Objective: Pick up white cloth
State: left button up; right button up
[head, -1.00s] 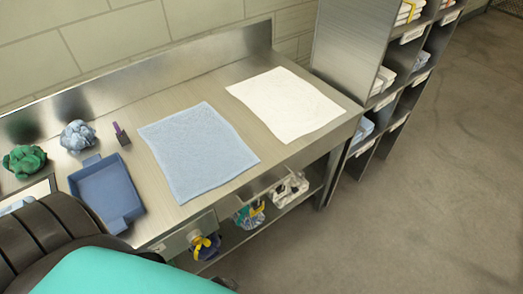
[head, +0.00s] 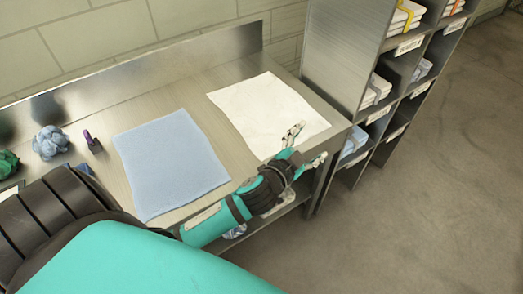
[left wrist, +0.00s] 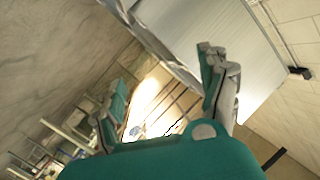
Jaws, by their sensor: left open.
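The white cloth (head: 255,108) lies flat, spread out on the right part of the metal bench. A flat blue cloth (head: 168,160) lies to its left. My left gripper (head: 307,146) is at the cloth's near right corner, by the bench's front edge, with its fingers apart and nothing between them. One finger overlaps the cloth in the picture; I cannot tell whether it touches. In the left wrist view the open fingers (left wrist: 164,75) show with a bright patch beyond them that I cannot identify for sure. My right gripper is not in view.
A metal shelf unit (head: 345,55) with folded cloths stands right of the bench. A crumpled blue-grey cloth (head: 50,142), a green one (head: 8,163) and a small purple-topped item (head: 91,140) are at the left. Open floor (head: 430,200) lies at the right.

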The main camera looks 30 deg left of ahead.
pick_arm(q)
jog(key=w+d+r+m+h, duration=0.3)
jog(key=d+r+m+h, duration=0.6)
jog(key=d+m+h, duration=0.15)
jog(key=m+g+y, duration=1.2)
jog(key=m+g, duration=0.1)
jog(key=g, duration=0.3)
send_over(262, 156)
notch_tip(262, 156, down, 13)
notch_tip(262, 156, down, 9)
jog(key=b, duration=0.6)
jog(key=shift+r, duration=0.1)
jog(key=shift+f+b, duration=0.35)
jog(key=shift+b, duration=0.05)
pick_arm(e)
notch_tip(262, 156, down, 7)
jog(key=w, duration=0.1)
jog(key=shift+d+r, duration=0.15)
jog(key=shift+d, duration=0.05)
